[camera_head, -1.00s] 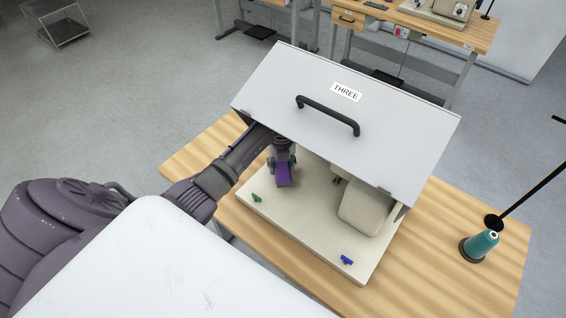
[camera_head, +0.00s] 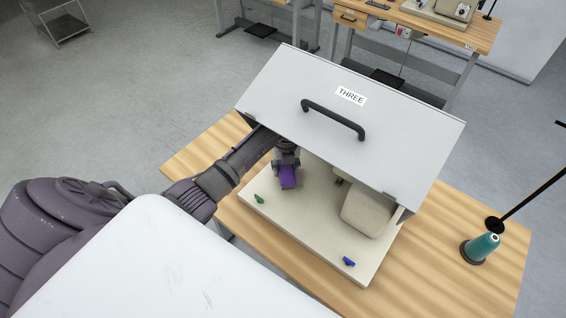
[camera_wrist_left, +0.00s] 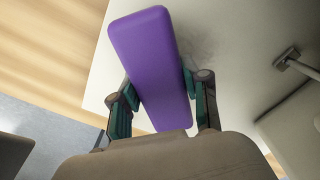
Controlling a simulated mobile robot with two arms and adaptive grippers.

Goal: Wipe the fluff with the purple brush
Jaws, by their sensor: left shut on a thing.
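The purple brush (camera_head: 289,178) is in my left gripper (camera_head: 286,165), under the raised grey cover marked THREE, over the pale machine base (camera_head: 300,225). In the left wrist view the brush (camera_wrist_left: 152,62) is a smooth purple block between the two fingers of the left gripper (camera_wrist_left: 160,98), which are shut on it. A faint grey, hair-like patch, seemingly the fluff (camera_wrist_left: 200,45), shows on the pale surface just right of the brush. I cannot tell whether the brush touches the surface. My right gripper is not in view.
The grey cover (camera_head: 400,130) with a black handle hangs above my left arm. A cream housing (camera_head: 368,212) stands right of the brush. A green knob (camera_head: 259,198) and a blue knob (camera_head: 349,261) sit on the base. A teal thread cone (camera_head: 483,247) stands on the wooden table (camera_head: 455,215).

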